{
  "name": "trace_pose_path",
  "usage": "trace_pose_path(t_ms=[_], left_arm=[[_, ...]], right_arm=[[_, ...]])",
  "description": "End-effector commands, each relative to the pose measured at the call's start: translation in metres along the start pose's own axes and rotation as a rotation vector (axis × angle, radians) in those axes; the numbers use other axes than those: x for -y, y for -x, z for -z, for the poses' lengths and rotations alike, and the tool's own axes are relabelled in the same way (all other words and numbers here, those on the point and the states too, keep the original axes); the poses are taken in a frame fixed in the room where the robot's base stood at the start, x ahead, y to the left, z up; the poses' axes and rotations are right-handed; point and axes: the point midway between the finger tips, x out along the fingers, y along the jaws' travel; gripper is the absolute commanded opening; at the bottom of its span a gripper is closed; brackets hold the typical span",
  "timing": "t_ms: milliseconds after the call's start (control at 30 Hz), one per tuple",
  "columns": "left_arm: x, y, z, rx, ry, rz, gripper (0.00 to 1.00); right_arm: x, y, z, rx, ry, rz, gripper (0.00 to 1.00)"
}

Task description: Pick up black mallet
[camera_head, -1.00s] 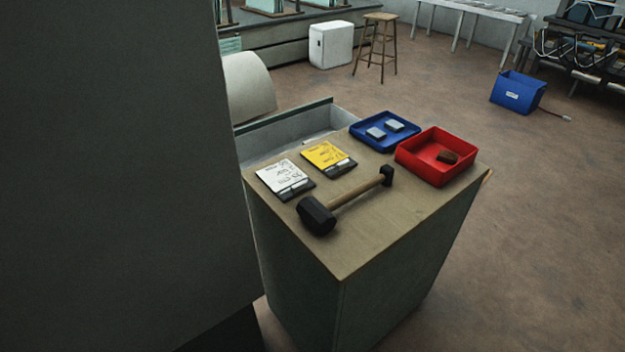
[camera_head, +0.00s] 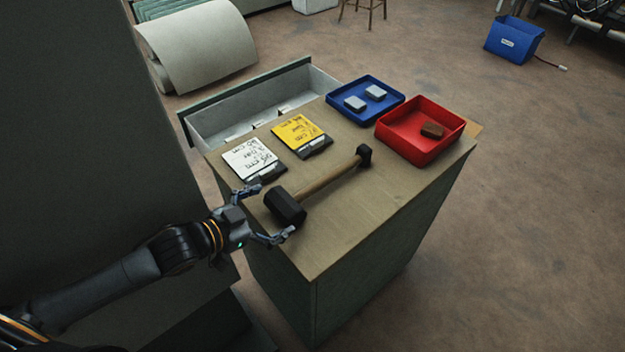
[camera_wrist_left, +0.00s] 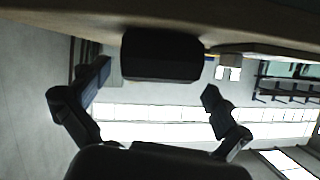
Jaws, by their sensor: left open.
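The black mallet (camera_head: 286,206) lies on the cabinet top, its black head toward the near left edge and its wooden handle running toward the red tray. My left gripper (camera_head: 274,211) is open at the near left edge of the top, its fingertips on either side of the mallet head in the head view. In the left wrist view the black mallet head (camera_wrist_left: 162,54) sits ahead of and between the spread fingers (camera_wrist_left: 155,92). The fingers do not appear closed on it. My right gripper is not in view.
On the cabinet top (camera_head: 352,222) are a white card (camera_head: 249,158), a yellow card (camera_head: 299,131), a blue tray (camera_head: 350,111) with two light blocks, and a red tray (camera_head: 405,148) with a brown block. An open drawer (camera_head: 205,128) stands behind. The front right of the top is clear.

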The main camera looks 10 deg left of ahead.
Motion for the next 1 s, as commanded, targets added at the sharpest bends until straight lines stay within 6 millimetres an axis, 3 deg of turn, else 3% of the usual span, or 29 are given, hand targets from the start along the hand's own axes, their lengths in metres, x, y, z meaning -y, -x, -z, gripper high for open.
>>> trace_pose_path(t_ms=[133, 400, 600, 833, 1000], left_arm=[[0.001, -0.015, 0.002, -0.004, 0.001, 0.001, 1.0], [0.004, -0.049, 0.007, -0.003, 0.001, 0.002, 1.0], [0.003, -0.068, 0.004, -0.001, 0.001, 0.0, 1.0], [0.003, -0.069, 0.003, 0.0, 0.0, 0.0, 1.0], [0.003, -0.069, 0.003, 0.0, 0.0, 0.0, 0.65]], right_arm=[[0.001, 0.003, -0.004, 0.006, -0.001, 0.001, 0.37], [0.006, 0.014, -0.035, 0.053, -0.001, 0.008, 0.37], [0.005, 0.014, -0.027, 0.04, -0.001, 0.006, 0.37], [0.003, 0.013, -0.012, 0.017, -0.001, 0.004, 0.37], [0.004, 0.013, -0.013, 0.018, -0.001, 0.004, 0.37]])
